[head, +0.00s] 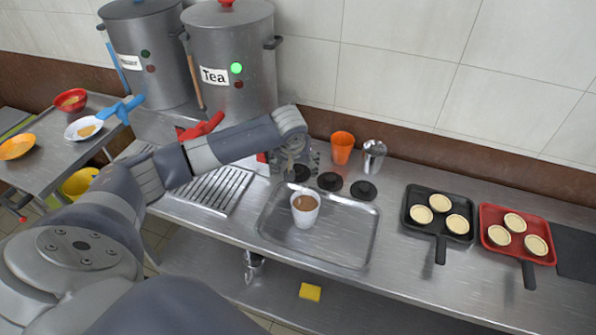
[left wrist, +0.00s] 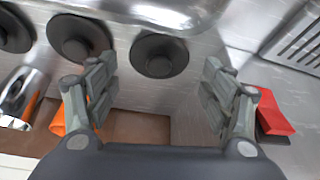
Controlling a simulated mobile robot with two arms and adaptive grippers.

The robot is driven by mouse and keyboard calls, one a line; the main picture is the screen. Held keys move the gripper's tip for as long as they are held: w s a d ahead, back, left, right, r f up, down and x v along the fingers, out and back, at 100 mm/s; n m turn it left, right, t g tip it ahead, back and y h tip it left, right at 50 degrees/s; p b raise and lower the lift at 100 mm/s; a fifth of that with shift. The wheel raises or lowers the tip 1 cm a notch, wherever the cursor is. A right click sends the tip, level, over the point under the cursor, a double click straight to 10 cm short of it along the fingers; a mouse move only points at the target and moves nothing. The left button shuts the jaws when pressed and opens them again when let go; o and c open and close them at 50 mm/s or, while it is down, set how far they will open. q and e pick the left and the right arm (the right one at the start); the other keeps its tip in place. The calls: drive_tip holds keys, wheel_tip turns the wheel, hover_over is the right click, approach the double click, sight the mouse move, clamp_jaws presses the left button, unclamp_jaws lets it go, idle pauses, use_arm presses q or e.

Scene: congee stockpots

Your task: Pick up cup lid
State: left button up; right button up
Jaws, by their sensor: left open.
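Three black round cup lids with knobs lie in a row on the steel counter: the left one (head: 299,173), the middle one (head: 329,181) and the right one (head: 363,191). My left gripper (head: 291,163) is open and empty just above the left lid, partly covering it in the head view. In the left wrist view this lid (left wrist: 159,55) shows ahead, between the two spread fingers (left wrist: 158,67). The other two lids (left wrist: 78,39) lie to its left there. A white cup (head: 304,210) of brown drink stands on the metal tray (head: 350,255). My right gripper is not in view.
An orange cup (head: 342,147) and a metal cup (head: 373,156) stand behind the lids. A red thing (left wrist: 274,112) lies beside the left gripper. Black (head: 457,237) and red (head: 515,260) pans with tarts stand right. The tea pot (head: 235,50) stands behind my arm.

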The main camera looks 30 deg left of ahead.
sight(297, 171)
use_arm(q)
drive_tip(key=x, duration=0.3)
drive_tip(key=shift+f, duration=0.2)
drive_tip(key=c, duration=0.5)
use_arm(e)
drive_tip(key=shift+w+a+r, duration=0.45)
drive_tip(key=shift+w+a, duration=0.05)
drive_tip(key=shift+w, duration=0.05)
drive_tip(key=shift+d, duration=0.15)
use_arm(q)
drive_tip(key=shift+r, duration=0.45)
drive_tip(key=c, duration=0.3)
wheel_tip(297, 171, up, 16)
drive_tip(key=shift+r+b, duration=0.1)
drive_tip(key=shift+b, duration=0.8)
clamp_jaws()
drive_tip(key=shift+r, duration=0.45)
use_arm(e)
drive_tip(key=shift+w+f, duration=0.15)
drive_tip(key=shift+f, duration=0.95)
